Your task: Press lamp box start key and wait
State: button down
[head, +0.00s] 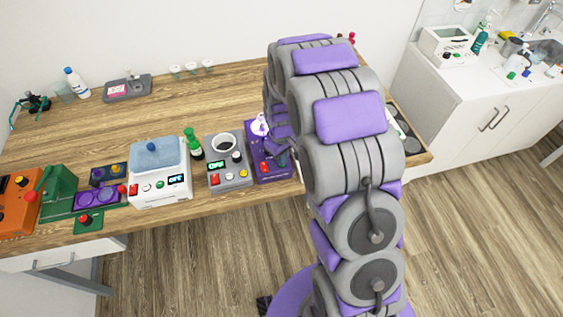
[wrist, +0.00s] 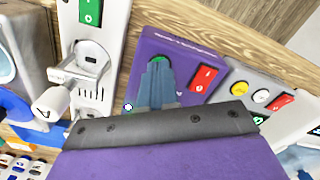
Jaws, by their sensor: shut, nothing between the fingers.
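A purple box (wrist: 205,58), which appears to be the lamp box, lies under my gripper in the wrist view. It has a label along its far edge and a red rocker switch (wrist: 203,79). My gripper (wrist: 157,68) is shut and empty, its grey fingers pointing at the box top. A small green key (wrist: 158,59) shows just past the fingertips and is mostly hidden by them. I cannot tell whether the tips touch it. In the head view the purple box (head: 272,178) stands near the table's front edge, partly hidden by my arm.
A grey box (head: 231,178) with a round cup and buttons stands close left of the purple box in the head view. Further left are a green bottle (head: 194,146) and a white box with a blue lid (head: 158,188).

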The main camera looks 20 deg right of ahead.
notch_tip(320, 180, up, 8)
jog(key=p, duration=0.2)
jog(key=shift+p, duration=0.3)
dwell(0.5)
jog(key=s+r+m+b, duration=0.1)
jog(key=s+r, duration=0.4)
jog(key=s, duration=0.3)
jog(key=s+r+m, duration=0.2)
jog(key=s+r, duration=0.3)
jog(key=s, duration=0.2)
jog(key=s+r+m+g+b, duration=0.1)
jog(key=s+r+m, duration=0.1)
jog(key=s, duration=1.7)
jog(key=shift+s+r+m+g+b, duration=0.15)
jog(key=shift+r+m+g+b, duration=0.25)
jog(key=shift+m, duration=0.1)
dwell(2.7)
